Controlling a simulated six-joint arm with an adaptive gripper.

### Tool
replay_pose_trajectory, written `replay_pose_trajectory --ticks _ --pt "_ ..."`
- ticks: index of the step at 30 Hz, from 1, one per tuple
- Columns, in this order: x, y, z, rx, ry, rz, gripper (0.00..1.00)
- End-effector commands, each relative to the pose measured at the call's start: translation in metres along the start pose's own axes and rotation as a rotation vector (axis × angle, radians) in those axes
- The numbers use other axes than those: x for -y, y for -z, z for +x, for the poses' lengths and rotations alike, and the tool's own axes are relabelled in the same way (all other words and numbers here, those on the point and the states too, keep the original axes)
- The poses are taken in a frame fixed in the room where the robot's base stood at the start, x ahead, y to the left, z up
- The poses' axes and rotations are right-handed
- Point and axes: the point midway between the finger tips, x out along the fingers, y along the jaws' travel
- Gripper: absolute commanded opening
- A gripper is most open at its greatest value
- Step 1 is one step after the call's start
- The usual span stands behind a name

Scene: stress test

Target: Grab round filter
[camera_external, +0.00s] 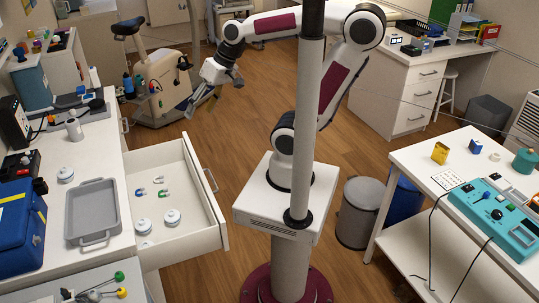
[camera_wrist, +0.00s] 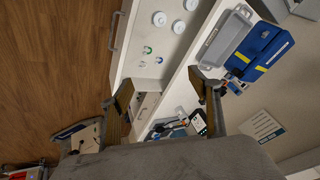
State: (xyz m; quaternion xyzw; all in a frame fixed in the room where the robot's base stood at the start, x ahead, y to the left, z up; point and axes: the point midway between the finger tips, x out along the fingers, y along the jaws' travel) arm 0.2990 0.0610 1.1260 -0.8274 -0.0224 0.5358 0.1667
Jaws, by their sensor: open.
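Round white pieces, which look like the round filters, lie in the open drawer (camera_external: 190,190). One round filter (camera_external: 172,217) and another (camera_external: 143,225) show near its front end. The wrist view shows round filters (camera_wrist: 159,18), (camera_wrist: 179,26) at the top, with a third partly cut by the top edge. A similar white round piece (camera_external: 65,174) sits on the counter. My gripper (camera_external: 203,100) is open and empty in the air, beyond the drawer and above the floor. In the wrist view my gripper's fingers (camera_wrist: 163,92) are spread wide, below the filters.
Small green and blue U-shaped pieces (camera_external: 163,192) lie in the drawer. A grey tray (camera_external: 93,237) and a blue case (camera_external: 22,226) stand on the counter beside it. An exercise bike (camera_external: 158,88) stands behind my gripper. Wooden floor (camera_external: 225,135) is open right of the drawer.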

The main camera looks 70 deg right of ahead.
Motion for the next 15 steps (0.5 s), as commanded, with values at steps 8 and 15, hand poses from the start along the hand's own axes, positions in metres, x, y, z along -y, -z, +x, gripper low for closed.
replay_pose_trajectory --ticks 8,15 --pt "0.047 0.033 0.023 0.062 0.129 0.206 0.62" --pt "0.084 0.064 0.045 0.116 0.225 0.392 0.62"
